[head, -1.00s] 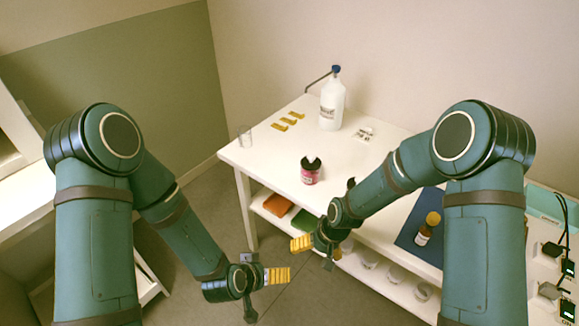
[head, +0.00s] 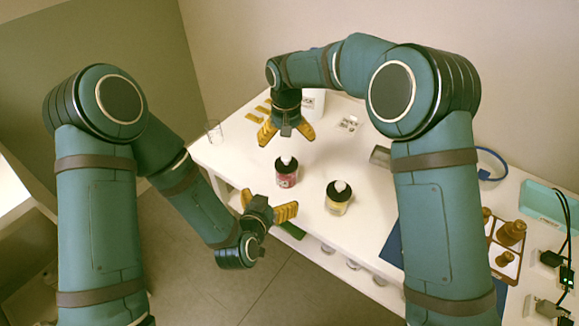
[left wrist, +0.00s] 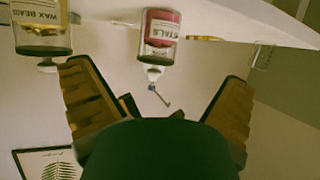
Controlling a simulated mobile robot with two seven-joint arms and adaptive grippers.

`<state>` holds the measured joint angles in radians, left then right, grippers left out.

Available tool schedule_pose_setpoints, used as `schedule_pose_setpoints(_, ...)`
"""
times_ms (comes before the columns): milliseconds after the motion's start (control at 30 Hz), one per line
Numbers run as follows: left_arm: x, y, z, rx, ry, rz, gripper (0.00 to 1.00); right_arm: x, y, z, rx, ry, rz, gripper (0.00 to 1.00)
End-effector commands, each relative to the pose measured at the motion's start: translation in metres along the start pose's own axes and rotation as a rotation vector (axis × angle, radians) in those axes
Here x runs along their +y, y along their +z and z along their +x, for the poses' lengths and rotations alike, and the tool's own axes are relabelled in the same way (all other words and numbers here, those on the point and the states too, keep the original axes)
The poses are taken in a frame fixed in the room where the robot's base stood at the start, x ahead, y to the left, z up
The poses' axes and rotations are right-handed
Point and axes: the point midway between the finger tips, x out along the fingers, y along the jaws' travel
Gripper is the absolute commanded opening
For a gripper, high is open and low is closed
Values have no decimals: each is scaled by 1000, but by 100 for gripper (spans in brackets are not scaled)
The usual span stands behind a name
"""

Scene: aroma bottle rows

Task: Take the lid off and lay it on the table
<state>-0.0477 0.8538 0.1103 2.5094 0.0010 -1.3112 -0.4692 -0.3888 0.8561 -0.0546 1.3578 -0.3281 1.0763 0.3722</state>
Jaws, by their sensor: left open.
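A red-labelled jar (head: 286,178) and a pale yellow-labelled jar (head: 338,200) stand upright on the white table (head: 300,235). Each has a dark top with a white piece on it. The left wrist view shows the red jar (left wrist: 160,35), partly labelled "TALS", and the yellow one (left wrist: 42,35), labelled "WAX BEA", upside down. My left gripper (head: 271,203) is open and empty, in front of the red jar by the table's near edge. My right gripper (head: 287,133) is open, pointing down above and behind the red jar in the picture, with nothing visible between its fingers.
A clear glass (head: 214,131) stands at the left corner. Yellow pieces (head: 262,110) lie behind my right gripper. A white bottle (head: 313,101) is mostly hidden. Amber bottles (head: 511,233) stand in a tray at right, near a teal tray (head: 545,207). Table space around the yellow jar looks clear.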

Motion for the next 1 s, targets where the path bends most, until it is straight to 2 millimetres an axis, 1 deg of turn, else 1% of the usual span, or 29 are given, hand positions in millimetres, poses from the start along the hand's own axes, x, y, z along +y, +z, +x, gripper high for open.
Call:
schedule_pose_setpoints(167,0,0,22,1,-1,-1,100,0,0,0,0,-1,-1,99)
schedule_pose_setpoints(500,0,0,83,1,-1,-2,100,0,0,0,0,-1,-1,99)
schedule_pose_setpoints(700,-1,0,114,0,-1,-1,100,0,0,0,0,-1,-1,99)
schedule_pose_setpoints(833,0,1,126,-1,0,-1,100,0,0,0,0,-1,-1,99)
schedule_pose_setpoints(1000,0,0,133,0,-1,-1,100,0,0,0,0,-1,-1,99)
